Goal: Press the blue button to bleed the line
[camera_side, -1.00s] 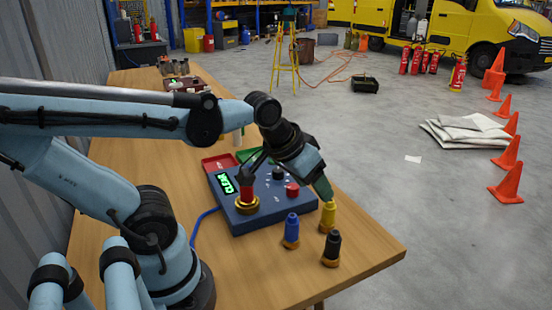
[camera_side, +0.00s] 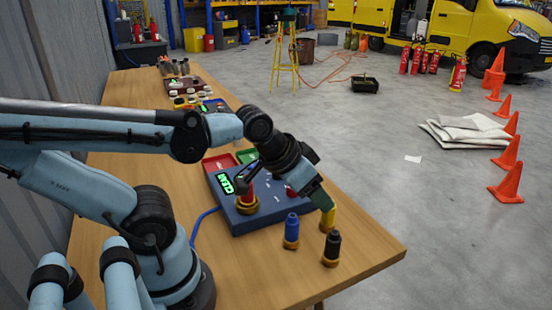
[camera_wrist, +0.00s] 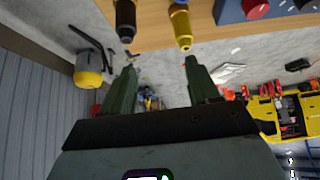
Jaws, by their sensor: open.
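A blue control box (camera_side: 243,221) sits on the wooden table, with a lit green display (camera_side: 226,183) whose lettering looks like "CLEAR". A red cylinder on a brass base (camera_side: 246,204) stands on it. A red button (camera_side: 291,191) is partly covered by my wrist; it also shows in the wrist view (camera_wrist: 256,8). I cannot see the blue button; my wrist covers that part of the box. My gripper (camera_side: 322,201) is tilted downward beyond the box's right side, close to the yellow fitting (camera_side: 328,219). In the wrist view my gripper (camera_wrist: 160,65) is open and empty.
A blue fitting (camera_side: 291,231) and a black fitting (camera_side: 331,248) stand upright on the table (camera_side: 365,252), right of the box. The table's front right corner is bare.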

